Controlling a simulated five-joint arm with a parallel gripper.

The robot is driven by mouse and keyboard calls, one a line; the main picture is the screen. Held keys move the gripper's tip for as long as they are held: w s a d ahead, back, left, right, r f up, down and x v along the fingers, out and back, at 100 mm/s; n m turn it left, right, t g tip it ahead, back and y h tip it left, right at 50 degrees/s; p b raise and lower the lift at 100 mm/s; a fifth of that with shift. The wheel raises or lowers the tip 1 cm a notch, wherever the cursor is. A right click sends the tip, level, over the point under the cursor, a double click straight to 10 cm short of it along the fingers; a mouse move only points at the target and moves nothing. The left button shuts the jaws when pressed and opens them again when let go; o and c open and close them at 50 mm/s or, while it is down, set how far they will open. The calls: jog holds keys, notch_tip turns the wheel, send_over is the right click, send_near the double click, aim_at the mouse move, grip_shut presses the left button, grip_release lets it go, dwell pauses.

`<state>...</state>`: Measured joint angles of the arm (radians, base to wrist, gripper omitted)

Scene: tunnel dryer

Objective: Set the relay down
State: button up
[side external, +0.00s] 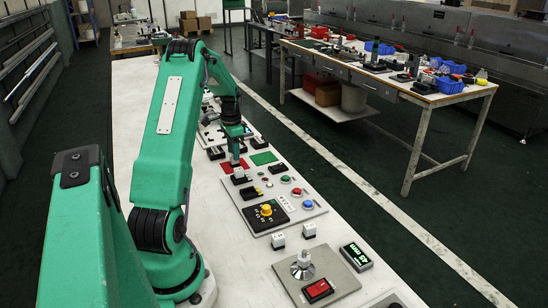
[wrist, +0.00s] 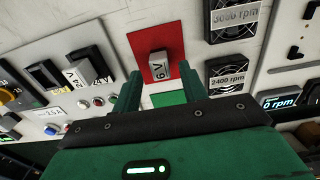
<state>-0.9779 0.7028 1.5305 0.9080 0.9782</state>
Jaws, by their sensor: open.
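A grey relay marked 6 V (wrist: 158,66) stands on a red pad (wrist: 174,40) in the wrist view. My gripper (wrist: 160,78) is open, with one finger on each side of the relay's near end and visible gaps between. In the side view my gripper (side external: 236,160) is low over the red pad (side external: 228,166), and the 6 V relay there is mostly hidden by it. A green pad (side external: 263,158) lies beside the red one; part of it shows between my fingers in the wrist view (wrist: 168,98).
Relays marked 24 V (wrist: 78,75) stand in black holders to the left in the wrist view. Fans marked 3000 rpm (wrist: 230,22) and 2400 rpm (wrist: 226,72) are to the right. A panel with a yellow knob (side external: 266,210) is nearer along the bench.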

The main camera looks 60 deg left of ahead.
notch_tip(320, 180, up, 9)
jog(key=shift+r, duration=0.2)
dwell(0.7)
jog(key=w+d+r+t, duration=0.15)
jog(key=d+r, duration=0.25)
jog(key=d, duration=0.4)
jog(key=w+d+r+y, duration=0.15)
jog(key=d+r, duration=0.25)
jog(key=d, duration=0.4)
jog(key=w+d+r+t, duration=0.15)
jog(key=d+r, duration=0.25)
jog(key=d, duration=0.4)
jog(key=s+d+t, duration=0.1)
jog(key=s+d, duration=0.4)
jog(key=d, duration=0.5)
jog(key=s+d+t+h, duration=0.1)
jog(key=s+d, duration=0.5)
jog(key=d, duration=0.3)
jog(key=shift+s+d+f+t, duration=0.3)
jog(key=shift+d+f, duration=0.1)
jog(key=shift+h, duration=0.25)
